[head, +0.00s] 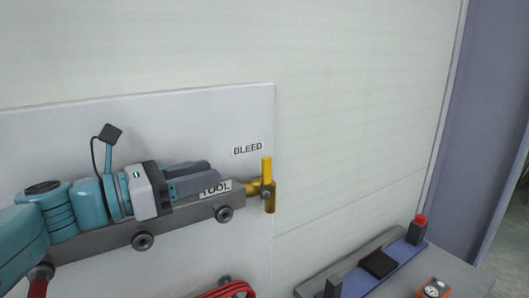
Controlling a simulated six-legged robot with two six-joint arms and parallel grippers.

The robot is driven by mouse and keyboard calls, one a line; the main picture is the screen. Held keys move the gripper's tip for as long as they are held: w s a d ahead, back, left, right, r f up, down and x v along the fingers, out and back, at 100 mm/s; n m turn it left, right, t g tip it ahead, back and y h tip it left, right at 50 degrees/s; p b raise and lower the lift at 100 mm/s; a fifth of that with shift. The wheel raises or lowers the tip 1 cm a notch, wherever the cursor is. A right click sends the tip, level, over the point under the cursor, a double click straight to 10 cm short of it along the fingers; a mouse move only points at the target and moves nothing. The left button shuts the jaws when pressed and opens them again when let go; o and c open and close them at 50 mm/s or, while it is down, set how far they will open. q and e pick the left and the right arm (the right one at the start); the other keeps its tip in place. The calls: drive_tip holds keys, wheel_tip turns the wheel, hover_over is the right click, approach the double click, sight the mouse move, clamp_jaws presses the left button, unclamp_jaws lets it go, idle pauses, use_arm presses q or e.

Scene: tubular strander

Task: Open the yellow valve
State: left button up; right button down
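The yellow valve handle (267,184) stands upright on a brass valve body (252,187) at the right end of a grey pipe, near the board's right edge. A BLEED label (247,149) is above it. My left gripper (215,172) comes in from the left, in front of the pipe, with its dark fingers pointing right at the valve. The two fingers look apart, one partly behind the other, with nothing seen between them. The fingertips are short of the handle and do not touch it. My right gripper is not in view.
The white board (180,105) carries the grey pipe (180,221) with round fittings and a TOOL label (215,188). A red coiled hose (235,290) hangs below. A bench (455,272) at lower right holds a red-topped item (418,229) and an orange gauge (434,288). The wall right of the valve is clear.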

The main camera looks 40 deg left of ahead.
sight(266, 159)
use_arm(q)
drive_tip(key=p+x, duration=0.2)
drive_tip(key=x, duration=1)
drive_tip(key=shift+w+d+r+p, duration=0.1)
drive_tip(key=shift+w+d+p, duration=0.1)
drive_tip(key=shift+d+p, duration=0.15)
drive_tip(key=shift+d, duration=0.15)
drive_tip(key=shift+s+r, duration=0.1)
drive_tip(key=shift+w, duration=0.25)
drive_tip(key=shift+c, duration=1)
clamp_jaws()
